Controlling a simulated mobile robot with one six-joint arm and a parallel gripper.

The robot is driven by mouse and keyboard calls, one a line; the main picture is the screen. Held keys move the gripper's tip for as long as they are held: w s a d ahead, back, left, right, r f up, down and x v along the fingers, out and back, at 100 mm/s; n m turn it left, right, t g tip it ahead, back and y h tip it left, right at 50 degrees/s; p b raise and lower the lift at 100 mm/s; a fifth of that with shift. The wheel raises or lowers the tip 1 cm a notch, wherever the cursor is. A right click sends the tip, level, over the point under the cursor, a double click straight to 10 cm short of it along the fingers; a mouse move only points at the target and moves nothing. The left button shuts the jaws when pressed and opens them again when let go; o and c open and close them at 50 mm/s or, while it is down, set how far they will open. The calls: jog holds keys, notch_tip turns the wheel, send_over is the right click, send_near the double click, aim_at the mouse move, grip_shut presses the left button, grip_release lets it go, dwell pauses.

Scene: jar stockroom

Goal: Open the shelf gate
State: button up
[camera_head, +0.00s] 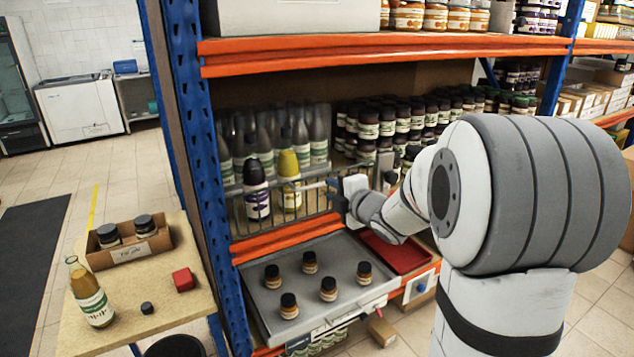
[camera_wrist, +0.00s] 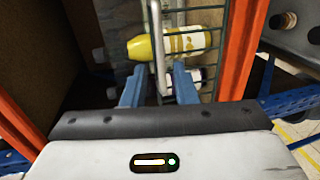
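The shelf gate (camera_head: 325,203) is a low wire grille across the front of the middle shelf, with bottles showing behind it. In the wrist view its thin wires (camera_wrist: 208,38) cross in front of a yellow-capped bottle. A pale bar, seemingly the gate's handle (camera_wrist: 159,45), runs between my fingers. My gripper (camera_head: 333,190) is at the gate's right part. In the wrist view its two blue fingers (camera_wrist: 160,72) stand apart, one on each side of the bar, with gaps visible. Whether a finger touches the bar I cannot tell. My wrist hides the gate's right end in the head view.
Behind the gate stand a dark bottle (camera_head: 256,190), the yellow-capped bottle (camera_head: 289,180) and several grey-topped bottles. Below, a grey tray (camera_head: 335,318) holds several small jars, beside a red tray (camera_head: 397,254). A blue upright (camera_head: 205,170) bounds the left; orange beams (camera_head: 390,50) run across.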

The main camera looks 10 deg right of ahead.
aim_at(320, 185)
jog(key=p+x, duration=0.1)
jog(key=x, duration=0.6)
jog(key=shift+c, duration=0.3)
jog(key=shift+s, duration=0.1)
grip_shut()
jog(key=shift+a, duration=0.15)
jog(key=shift+f+b, duration=0.15)
jog(key=shift+b, duration=0.2)
